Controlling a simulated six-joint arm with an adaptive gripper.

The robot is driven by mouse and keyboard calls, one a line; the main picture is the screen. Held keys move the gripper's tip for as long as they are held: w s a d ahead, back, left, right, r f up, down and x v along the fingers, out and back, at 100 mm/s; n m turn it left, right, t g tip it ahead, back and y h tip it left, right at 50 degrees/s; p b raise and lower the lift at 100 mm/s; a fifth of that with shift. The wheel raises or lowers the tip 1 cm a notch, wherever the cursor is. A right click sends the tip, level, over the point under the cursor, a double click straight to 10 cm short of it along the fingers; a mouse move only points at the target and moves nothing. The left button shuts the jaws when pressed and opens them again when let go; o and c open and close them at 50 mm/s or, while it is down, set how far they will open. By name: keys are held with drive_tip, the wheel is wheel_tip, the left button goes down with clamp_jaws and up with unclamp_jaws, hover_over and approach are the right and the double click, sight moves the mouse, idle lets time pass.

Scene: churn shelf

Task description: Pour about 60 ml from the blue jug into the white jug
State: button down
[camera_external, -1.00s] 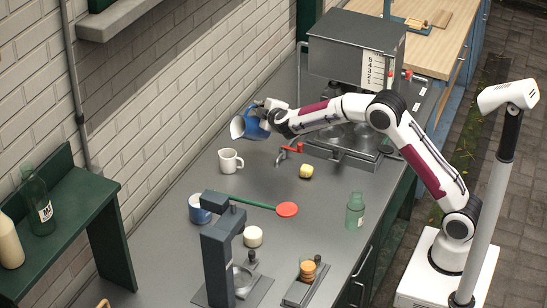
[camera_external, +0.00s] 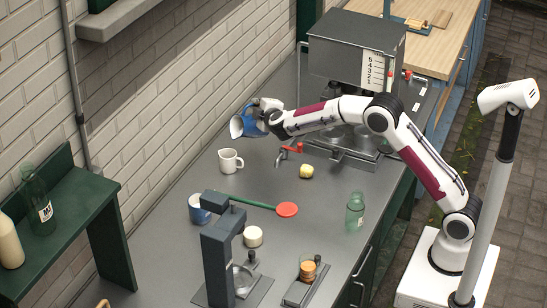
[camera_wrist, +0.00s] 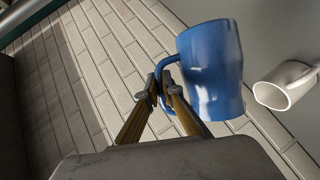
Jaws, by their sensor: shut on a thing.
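The blue jug (camera_external: 251,122) is held in the air above the counter, tilted with its open mouth toward the left. My gripper (camera_external: 268,112) is shut on its handle; the wrist view shows the fingers (camera_wrist: 162,92) closed on the handle of the blue jug (camera_wrist: 211,72). The white jug (camera_external: 230,161) stands upright on the counter, below and slightly left of the blue jug, and apart from it. In the wrist view the white jug (camera_wrist: 287,86) is to the right of the blue jug. No stream of liquid is visible, and the contents of both jugs cannot be made out.
A red tap (camera_external: 291,149) and a yellow lump (camera_external: 306,171) are right of the white jug. A green-handled red spatula (camera_external: 286,209), a blue-and-white mug (camera_external: 199,209) and a cream cup (camera_external: 253,236) are nearer the front. The brick wall (camera_external: 200,70) is close behind the jugs.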

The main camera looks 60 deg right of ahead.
sight(248, 105)
drive_tip(key=shift+w+a+r+n+h, duration=0.25)
drive_tip(key=shift+a+r+n, duration=0.1)
drive_tip(key=shift+a, duration=0.15)
drive_tip(key=shift+w+a+r+n+h, duration=0.15)
drive_tip(key=shift+w+a+r+n, duration=0.1)
drive_tip(key=shift+a+r, duration=0.15)
idle(0.4)
drive_tip(key=shift+s, duration=0.1)
idle(0.5)
drive_tip(key=shift+a+r, duration=0.2)
drive_tip(key=shift+a, duration=0.05)
idle(0.7)
drive_tip(key=shift+w+r+n+p, duration=0.2)
drive_tip(key=shift+n+p, duration=0.1)
drive_tip(key=shift+n, duration=0.1)
drive_tip(key=shift+w+a+r+n+h, duration=0.2)
drive_tip(key=shift+a+r+n+h, duration=0.1)
drive_tip(key=shift+a+n+h, duration=0.15)
idle(1.1)
drive_tip(key=d+f+m, duration=0.1)
drive_tip(key=s+d+f+m+y, duration=0.1)
drive_tip(key=d, duration=0.1)
drive_tip(key=s+d+m, duration=0.1)
drive_tip(key=shift+s+d+f+y, duration=0.2)
drive_tip(key=shift+s+f+y, duration=0.05)
drive_tip(key=shift+f+y, duration=0.15)
drive_tip(key=shift+d+f, duration=0.1)
drive_tip(key=shift+f, duration=0.25)
